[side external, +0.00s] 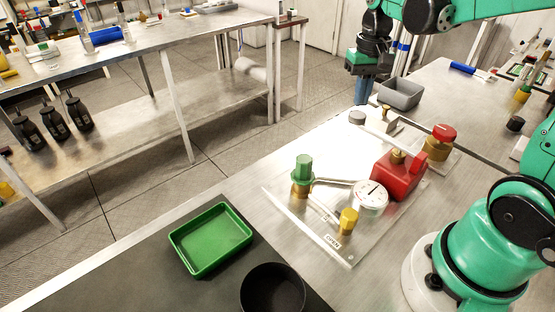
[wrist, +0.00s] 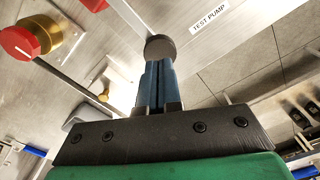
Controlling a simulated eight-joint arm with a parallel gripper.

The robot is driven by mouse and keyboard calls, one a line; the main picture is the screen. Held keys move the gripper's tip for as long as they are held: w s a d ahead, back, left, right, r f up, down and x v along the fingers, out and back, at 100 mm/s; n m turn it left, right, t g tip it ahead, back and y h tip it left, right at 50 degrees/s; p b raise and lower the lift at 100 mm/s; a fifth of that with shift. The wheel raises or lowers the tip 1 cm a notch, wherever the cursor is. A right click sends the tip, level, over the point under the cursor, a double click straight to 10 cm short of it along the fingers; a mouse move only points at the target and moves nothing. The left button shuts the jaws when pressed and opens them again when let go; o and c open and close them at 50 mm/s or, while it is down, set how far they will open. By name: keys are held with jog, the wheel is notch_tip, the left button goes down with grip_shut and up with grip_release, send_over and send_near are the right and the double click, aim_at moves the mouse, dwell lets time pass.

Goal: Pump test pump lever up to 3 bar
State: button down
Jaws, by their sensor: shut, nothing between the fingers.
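My gripper (side external: 362,98) hangs above the bench in the side external view, its blue fingers pointing down. In the wrist view the fingers (wrist: 160,85) are together and empty.
A grey bin (side external: 401,94) stands close right of my gripper. A red-topped brass valve (side external: 440,142), green-capped valve (side external: 302,175) and yellow-capped valve (side external: 348,221) rise from the bench. A green tray (side external: 210,241) and black bowl (side external: 272,290) are in front.

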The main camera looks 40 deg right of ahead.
aim_at(357, 114)
dwell(0.4)
dwell(2.1)
jog(key=shift+f, duration=0.1)
dwell(2.2)
dwell(0.4)
jog(key=shift+f, duration=2.65)
jog(key=shift+r, duration=2.75)
